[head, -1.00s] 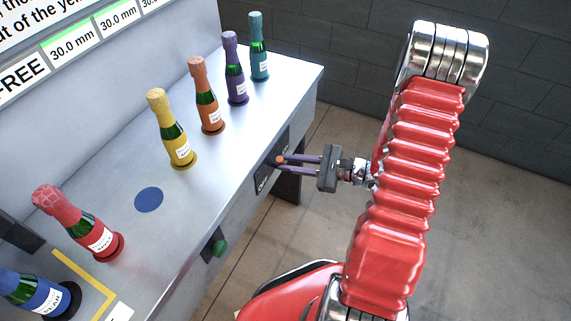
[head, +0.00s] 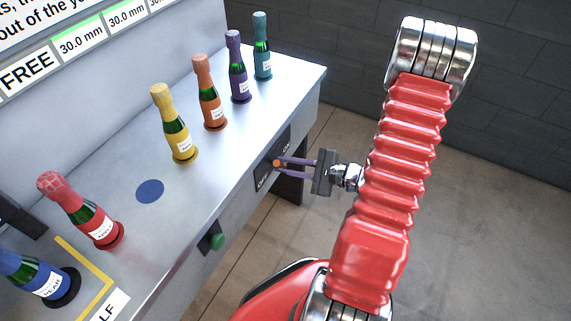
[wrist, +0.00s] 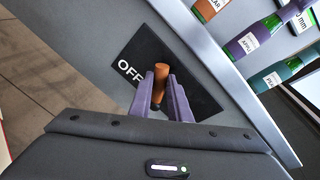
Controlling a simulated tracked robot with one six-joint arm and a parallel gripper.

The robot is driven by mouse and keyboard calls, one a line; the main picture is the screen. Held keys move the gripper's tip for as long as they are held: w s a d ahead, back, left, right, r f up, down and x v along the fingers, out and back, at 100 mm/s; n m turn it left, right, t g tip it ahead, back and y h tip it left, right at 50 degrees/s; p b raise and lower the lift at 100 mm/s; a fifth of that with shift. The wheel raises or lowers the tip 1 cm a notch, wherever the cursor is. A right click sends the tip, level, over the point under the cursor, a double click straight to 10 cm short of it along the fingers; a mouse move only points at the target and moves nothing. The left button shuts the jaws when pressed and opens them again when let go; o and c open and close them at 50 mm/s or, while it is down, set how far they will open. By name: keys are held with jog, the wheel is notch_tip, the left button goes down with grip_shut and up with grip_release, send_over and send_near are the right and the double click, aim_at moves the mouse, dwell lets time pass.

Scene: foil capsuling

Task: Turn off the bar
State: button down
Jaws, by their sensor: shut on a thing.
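The control on the bench's front is an orange-brown lever or knob (wrist: 160,78) on a black plate (wrist: 190,77) with the word OFF on it. In the head view the plate (head: 264,174) sits on the front face below the bench top. My gripper (wrist: 174,95) has its two purple fingers on either side of the orange piece and is shut on it. In the head view my gripper (head: 281,163) reaches the plate from the right. The lower part of the orange piece is partly hidden by the fingers.
Several foil-necked bottles, such as the yellow one (head: 173,125) and the red one (head: 85,212), stand on the bench top (head: 205,165). A green button (head: 217,242) sits on the front face, left of the plate. The floor (head: 480,240) at right is clear.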

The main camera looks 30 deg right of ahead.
jog(key=shift+r, duration=0.1)
jog(key=c, duration=1.7)
grip_release()
jog(key=shift+o, duration=0.2)
jog(key=shift+s+d, duration=0.1)
jog(key=v, duration=1.3)
jog(key=shift+s, duration=0.25)
jog(key=shift+d, duration=0.1)
